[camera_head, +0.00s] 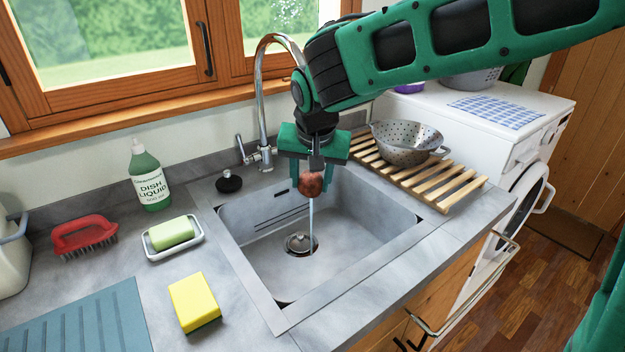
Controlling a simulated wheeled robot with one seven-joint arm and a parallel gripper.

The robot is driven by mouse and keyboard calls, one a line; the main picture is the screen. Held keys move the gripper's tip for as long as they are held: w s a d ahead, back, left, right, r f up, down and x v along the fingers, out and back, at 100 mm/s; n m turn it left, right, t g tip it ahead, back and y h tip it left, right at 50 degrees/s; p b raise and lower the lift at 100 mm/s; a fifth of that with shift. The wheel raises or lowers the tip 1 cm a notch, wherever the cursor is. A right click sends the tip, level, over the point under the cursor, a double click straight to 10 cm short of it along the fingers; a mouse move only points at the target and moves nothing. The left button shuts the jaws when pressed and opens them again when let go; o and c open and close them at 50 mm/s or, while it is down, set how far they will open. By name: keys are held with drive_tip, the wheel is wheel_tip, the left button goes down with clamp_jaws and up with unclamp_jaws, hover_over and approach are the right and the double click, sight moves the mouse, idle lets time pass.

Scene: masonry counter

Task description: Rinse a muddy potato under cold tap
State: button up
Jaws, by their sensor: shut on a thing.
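My gripper (311,178) points down over the sink and is shut on a reddish-brown potato (311,184). The potato hangs above the grey sink basin (355,215), well clear of its bottom. A thin stream of water (311,225) runs from below the potato towards the drain (300,244). The chrome tap (261,100) stands behind the sink, and its spout end is hidden behind my arm. The tap's side lever (241,148) is at its left. How much mud is on the potato is too small to tell.
A black plug (229,181) lies on the sink's back rim. A dish liquid bottle (149,178), red brush (84,235), green soap in a dish (171,233) and yellow sponge (194,301) stand left. A colander (407,141) sits on a wooden rack (440,184) at right.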

drive_tip(key=shift+d, duration=0.15)
drive_tip(key=shift+w+d, duration=0.2)
drive_tip(key=shift+d, duration=0.2)
drive_tip(key=shift+s+a, duration=0.1)
drive_tip(key=shift+a, duration=0.1)
idle(0.4)
drive_tip(key=shift+s+a, duration=0.1)
drive_tip(key=shift+a, duration=0.25)
drive_tip(key=shift+d, duration=0.15)
drive_tip(key=shift+w+d, duration=0.2)
drive_tip(key=shift+d, duration=0.25)
drive_tip(key=s+d, duration=0.2)
drive_tip(key=s, duration=0.5)
drive_tip(key=shift+s+d, duration=0.15)
drive_tip(key=shift+s, duration=0.2)
idle(0.6)
idle(1.2)
